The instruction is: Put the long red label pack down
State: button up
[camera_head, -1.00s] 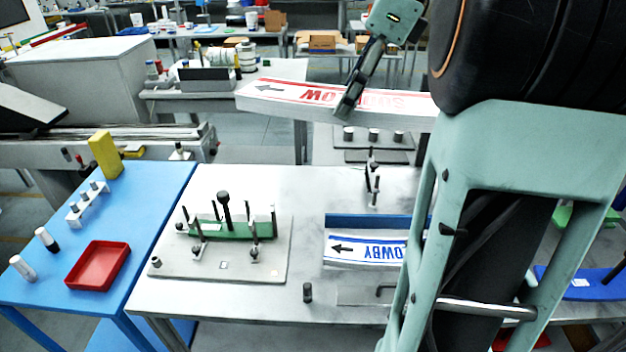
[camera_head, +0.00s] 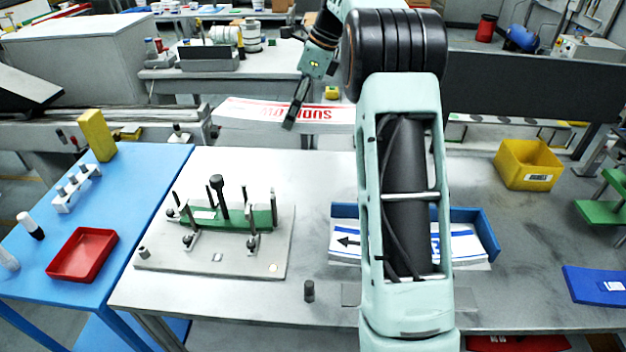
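The long red label pack (camera_head: 255,110) is a flat white stack with red edging and red lettering. It is in the air beyond the far edge of the white table (camera_head: 320,180). My gripper (camera_head: 290,122) is at the pack's near edge, its finger across the lettering, and it appears shut on the pack. The pack's right end is partly hidden by my arm. On the white table a blue-lettered label pack (camera_head: 347,243) sits in a blue holder (camera_head: 485,232), its middle hidden by my arm.
A grey fixture plate (camera_head: 160,258) with a green bar and upright pins stands on the left of the white table. A red tray (camera_head: 83,254) lies on the blue table (camera_head: 150,200). A yellow bin (camera_head: 528,165) stands at the right. The white table's back middle is clear.

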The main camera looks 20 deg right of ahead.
jog(key=w+a+f+b, duration=0.1)
jog(key=w+a+f, duration=0.2)
jog(key=f, duration=0.3)
jog(key=w+a+f+b, duration=0.1)
jog(key=w+a+f, duration=0.2)
jog(key=f, duration=0.2)
jog(key=shift+n, duration=0.3)
jog(key=d+f, duration=0.3)
jog(key=d, duration=0.1)
jog(key=d+f+p, duration=0.1)
jog(key=d+f, duration=0.2)
jog(key=d, duration=0.1)
jog(key=d+f+p, duration=0.1)
jog(key=d+f, duration=0.2)
jog(key=d, duration=0.2)
jog(key=shift+w, duration=0.3)
jog(key=shift+d+f, duration=0.3)
jog(key=shift+f, duration=0.1)
jog(key=shift+d+f+p, duration=0.1)
jog(key=shift+f+p, duration=0.55)
jog(key=shift+f, duration=1)
jog(key=shift+f, duration=0.1)
jog(key=o, duration=1.3)
jog(key=shift+f, duration=0.15)
jog(key=o, duration=0.4)
jog(key=shift+o, duration=0.2)
